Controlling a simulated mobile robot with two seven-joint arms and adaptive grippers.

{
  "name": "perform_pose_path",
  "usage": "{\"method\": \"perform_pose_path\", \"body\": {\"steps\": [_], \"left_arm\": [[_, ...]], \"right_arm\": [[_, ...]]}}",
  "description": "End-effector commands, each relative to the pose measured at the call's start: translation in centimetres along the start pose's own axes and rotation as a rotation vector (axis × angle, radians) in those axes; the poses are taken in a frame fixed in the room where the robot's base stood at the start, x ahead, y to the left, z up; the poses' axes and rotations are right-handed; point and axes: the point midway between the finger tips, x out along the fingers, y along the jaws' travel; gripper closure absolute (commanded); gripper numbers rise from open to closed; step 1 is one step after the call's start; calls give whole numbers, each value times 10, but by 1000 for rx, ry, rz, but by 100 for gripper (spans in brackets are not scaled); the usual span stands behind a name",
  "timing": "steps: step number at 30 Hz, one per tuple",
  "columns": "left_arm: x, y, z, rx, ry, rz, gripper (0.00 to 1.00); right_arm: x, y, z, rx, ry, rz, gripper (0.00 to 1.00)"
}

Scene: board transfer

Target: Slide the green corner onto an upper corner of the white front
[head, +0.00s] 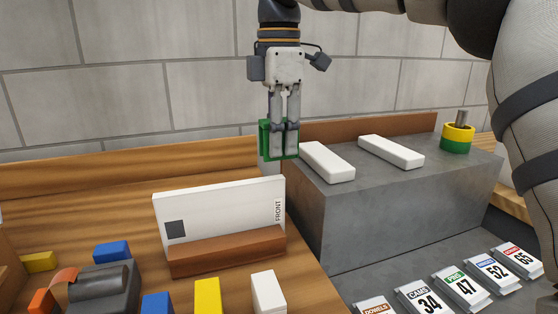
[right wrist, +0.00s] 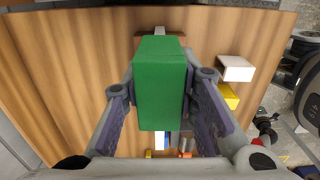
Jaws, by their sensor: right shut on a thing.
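The white front (head: 222,208) stands upright, slightly tilted, in a brown wooden holder (head: 228,252) on the wooden table; it has a dark square and the word FRONT. My right gripper (head: 284,150) is shut on the green corner (head: 265,140) and holds it above and behind the front's upper right corner, apart from it as far as I can tell. In the right wrist view the green corner (right wrist: 160,82) sits between the fingers and hides most of the front and holder below. My left gripper is not in view.
A grey block (head: 390,200) to the right bears two white bars (head: 327,161) and a yellow-green ring stack (head: 457,138). Blue (head: 112,251), yellow (head: 207,296) and white blocks (head: 268,293) lie in front of the holder. Numbered packets (head: 462,290) lie at lower right.

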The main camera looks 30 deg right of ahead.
Motion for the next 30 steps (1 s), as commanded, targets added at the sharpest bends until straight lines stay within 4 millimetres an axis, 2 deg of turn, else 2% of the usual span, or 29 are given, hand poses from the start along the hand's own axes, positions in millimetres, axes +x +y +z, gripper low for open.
{"method": "perform_pose_path", "body": {"steps": [13,30], "left_arm": [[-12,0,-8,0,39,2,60],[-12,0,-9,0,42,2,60]], "right_arm": [[24,-1,-14,-3,1,10,96],[25,0,-14,-3,1,10,96]]}}
